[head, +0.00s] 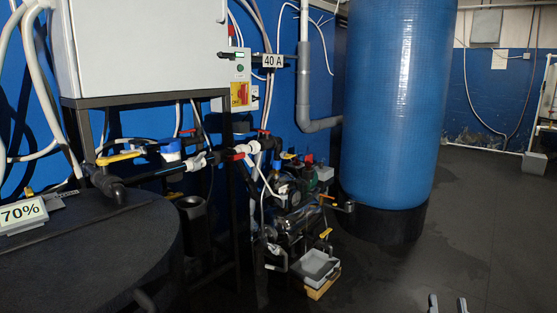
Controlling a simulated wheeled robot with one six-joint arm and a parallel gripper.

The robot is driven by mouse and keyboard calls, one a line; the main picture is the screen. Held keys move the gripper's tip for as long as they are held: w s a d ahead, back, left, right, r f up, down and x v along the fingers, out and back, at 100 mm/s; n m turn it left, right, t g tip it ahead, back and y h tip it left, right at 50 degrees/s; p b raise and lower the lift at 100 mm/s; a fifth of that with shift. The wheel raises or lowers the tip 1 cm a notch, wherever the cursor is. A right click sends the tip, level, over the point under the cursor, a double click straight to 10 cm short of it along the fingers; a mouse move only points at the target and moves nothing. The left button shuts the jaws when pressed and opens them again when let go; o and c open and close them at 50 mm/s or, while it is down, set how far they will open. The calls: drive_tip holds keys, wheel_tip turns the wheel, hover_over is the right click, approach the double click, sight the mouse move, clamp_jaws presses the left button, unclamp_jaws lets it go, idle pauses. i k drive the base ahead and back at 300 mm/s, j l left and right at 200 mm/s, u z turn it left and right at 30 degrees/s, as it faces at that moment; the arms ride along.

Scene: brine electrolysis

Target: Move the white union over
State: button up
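A white pipe fitting (198,161), which looks like the white union, sits in the black pipe run in front of the blue wall, in the left half of the view. A blue-and-white part (170,151) is just left of it. Other white fittings (248,148) with a red handle are to its right, so I cannot be sure which one is the union. My gripper (447,305) shows only as two grey fingertips at the bottom edge, right of centre. They are apart, with bare floor between them. It is far from the white fittings.
A round black tank (90,245) with a "70%" display (22,214) fills the lower left. A grey cabinet (145,45) hangs above the pipes. A tall blue tank (395,100) stands behind.

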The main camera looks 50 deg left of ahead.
sight(248, 161)
drive_tip(key=i+u, duration=0.3)
drive_tip(key=i, duration=0.25)
drive_tip(key=i+u, duration=0.3)
drive_tip(key=i, duration=0.25)
drive_tip(key=i+l+u, duration=0.35)
drive_tip(key=i, duration=0.2)
drive_tip(key=i+j+u, duration=0.25)
drive_tip(key=i+u, duration=0.2)
drive_tip(key=i+j+u, duration=0.15)
drive_tip(key=i+u, duration=0.8)
drive_tip(key=i+z, duration=0.15)
